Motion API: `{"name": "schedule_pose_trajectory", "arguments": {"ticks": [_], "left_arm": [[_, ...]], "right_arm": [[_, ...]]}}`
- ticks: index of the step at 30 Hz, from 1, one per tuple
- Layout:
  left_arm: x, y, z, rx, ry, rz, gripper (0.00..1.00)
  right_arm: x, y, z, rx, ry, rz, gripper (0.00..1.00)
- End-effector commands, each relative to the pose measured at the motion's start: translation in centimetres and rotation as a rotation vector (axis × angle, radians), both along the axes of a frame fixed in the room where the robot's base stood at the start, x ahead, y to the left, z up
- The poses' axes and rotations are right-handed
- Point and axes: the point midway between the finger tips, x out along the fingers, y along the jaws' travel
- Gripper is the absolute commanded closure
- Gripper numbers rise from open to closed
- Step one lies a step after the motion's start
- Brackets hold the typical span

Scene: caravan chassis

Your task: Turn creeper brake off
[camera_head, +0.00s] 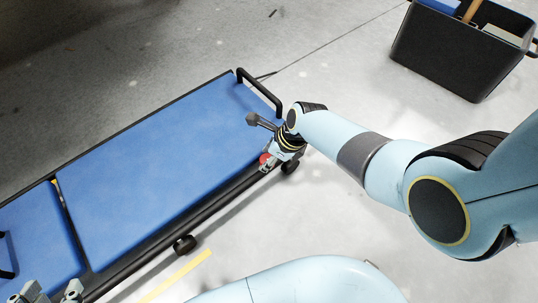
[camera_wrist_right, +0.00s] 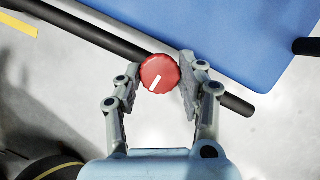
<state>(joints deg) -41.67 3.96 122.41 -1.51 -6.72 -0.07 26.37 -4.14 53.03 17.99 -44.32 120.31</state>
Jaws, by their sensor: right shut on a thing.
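The creeper has blue pads (camera_head: 165,165) on a black frame and lies diagonally in the head view. Its red round brake knob (camera_wrist_right: 160,73) with a white pointer mark sits at the frame rail. In the head view the knob (camera_head: 264,158) shows only as a small red spot, partly hidden by my right gripper. My right gripper (camera_head: 267,166) is at the knob, with a finger on each side; in the wrist view the fingers (camera_wrist_right: 158,82) are closed on it. The white mark points down and slightly left there. My left gripper (camera_head: 53,294) is at the bottom left edge, fingers apart and empty, partly cut off.
A black handle bar (camera_head: 262,92) rises at the creeper's far end. Black castors (camera_head: 185,244) stand under the near rail. A black crate (camera_head: 445,50) with items stands at the top right.

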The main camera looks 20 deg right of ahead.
Motion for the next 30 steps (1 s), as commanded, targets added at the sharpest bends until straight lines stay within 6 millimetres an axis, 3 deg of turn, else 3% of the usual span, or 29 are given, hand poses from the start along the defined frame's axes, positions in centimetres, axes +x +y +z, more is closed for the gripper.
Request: {"name": "schedule_pose_trajectory", "arguments": {"ticks": [5,14,15,19,30], "left_arm": [[0.17,0.06,0.09,0.001,0.027,0.002,0.60],[0.17,0.07,0.04,0.001,0.029,0.003,0.60],[0.17,0.07,0.04,0.001,0.029,0.003,0.60],[0.17,0.07,0.04,0.001,0.028,0.002,0.60],[0.14,0.06,0.04,0.001,0.029,0.003,0.60]], "right_arm": [[0.02,-0.12,-0.02,-0.001,0.001,0.104,0.93],[-0.03,-0.11,-0.10,-0.001,0.001,0.115,0.93],[-0.02,-0.10,-0.09,-0.001,0.001,0.115,0.57],[-0.01,-0.09,-0.08,0.000,0.000,0.113,0.40],[-0.02,-0.16,0.18,0.000,-0.002,0.113,0.37]]}}
